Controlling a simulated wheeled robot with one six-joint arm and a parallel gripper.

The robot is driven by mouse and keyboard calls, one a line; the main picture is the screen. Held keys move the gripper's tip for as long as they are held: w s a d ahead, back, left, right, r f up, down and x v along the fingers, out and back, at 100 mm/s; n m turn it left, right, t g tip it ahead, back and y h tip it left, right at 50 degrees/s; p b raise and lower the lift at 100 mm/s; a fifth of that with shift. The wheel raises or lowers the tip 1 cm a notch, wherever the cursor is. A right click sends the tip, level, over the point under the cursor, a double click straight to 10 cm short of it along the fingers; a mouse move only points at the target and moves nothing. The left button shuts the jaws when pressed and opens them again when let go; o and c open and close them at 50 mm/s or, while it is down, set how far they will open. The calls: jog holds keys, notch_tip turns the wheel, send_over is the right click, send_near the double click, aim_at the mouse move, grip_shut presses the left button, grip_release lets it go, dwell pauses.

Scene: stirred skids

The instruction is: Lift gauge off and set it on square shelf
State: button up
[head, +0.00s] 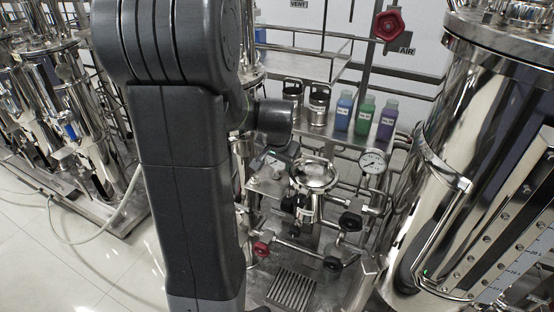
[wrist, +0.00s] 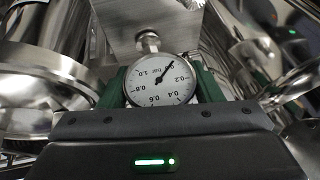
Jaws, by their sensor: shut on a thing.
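The gauge, a round white dial with a black needle and metal rim, shows in the wrist view (wrist: 160,80). My gripper (wrist: 160,88) is shut on it, with a green finger on each side of the dial. Its metal stem points away from my gripper, toward a flat brushed-metal plate (wrist: 185,18). I cannot tell whether the stem touches that plate. In the head view my gripper (head: 280,158) is small and partly hidden by my arm, over a small flat metal plate (head: 268,184), which may be the square shelf. The held gauge is hard to make out there.
Another dial gauge (head: 373,161) sits on the piping to the right. A round metal vessel top (head: 314,175) and valves with dark and red knobs (head: 262,248) crowd close by. Bottles (head: 364,115) stand on a shelf behind. A large steel tank (head: 470,150) fills the right.

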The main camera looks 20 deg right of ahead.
jog(key=shift+f, duration=0.15)
jog(key=o, duration=1.1)
jog(key=p+v, duration=0.4)
jog(key=v, duration=0.3)
jog(key=shift+s+p, duration=0.1)
jog(key=shift+p, duration=0.25)
